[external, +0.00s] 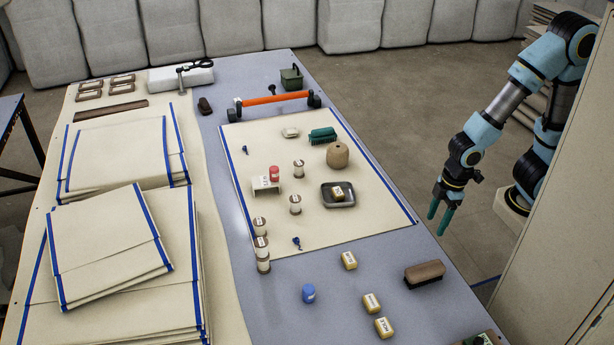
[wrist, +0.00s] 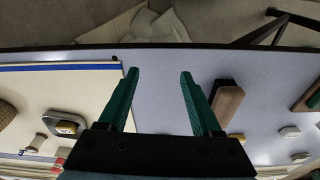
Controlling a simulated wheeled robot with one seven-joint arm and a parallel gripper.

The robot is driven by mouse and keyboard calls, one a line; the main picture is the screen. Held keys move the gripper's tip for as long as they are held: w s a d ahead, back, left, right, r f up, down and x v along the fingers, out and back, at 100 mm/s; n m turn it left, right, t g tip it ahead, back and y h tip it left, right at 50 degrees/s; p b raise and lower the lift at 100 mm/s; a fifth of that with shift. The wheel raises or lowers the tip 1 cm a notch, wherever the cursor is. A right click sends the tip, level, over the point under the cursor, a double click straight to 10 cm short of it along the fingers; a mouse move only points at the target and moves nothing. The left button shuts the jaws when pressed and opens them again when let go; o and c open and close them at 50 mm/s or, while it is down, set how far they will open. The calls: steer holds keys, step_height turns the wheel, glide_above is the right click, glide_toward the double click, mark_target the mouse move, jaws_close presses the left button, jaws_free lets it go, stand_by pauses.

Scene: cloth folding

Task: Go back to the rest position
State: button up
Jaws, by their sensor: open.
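My gripper (external: 440,215) has two green fingers and hangs at the right edge of the table in the external view. In the wrist view my gripper (wrist: 158,85) is open, with nothing between its fingers. My blue and black arm reaches in from the right. A cream cloth with blue edging (external: 375,224) lies flat on the grey-blue table (external: 345,300), left of my gripper. In the wrist view the cloth (wrist: 85,85) is at the left. Folded cream cloths (external: 108,245) with blue edges are stacked at the left.
A wooden brush (external: 424,273) lies near the gripper at the table's right edge. A dark tray (external: 338,195), a round tan ball of twine (external: 337,154), a green brush (external: 323,135) and several spools stand on the cloth. A tall panel (external: 560,215) is at the right.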

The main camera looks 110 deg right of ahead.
step_height(320, 180, up, 14)
steer(key=p, duration=1.3)
steer(key=shift+r, duration=0.1)
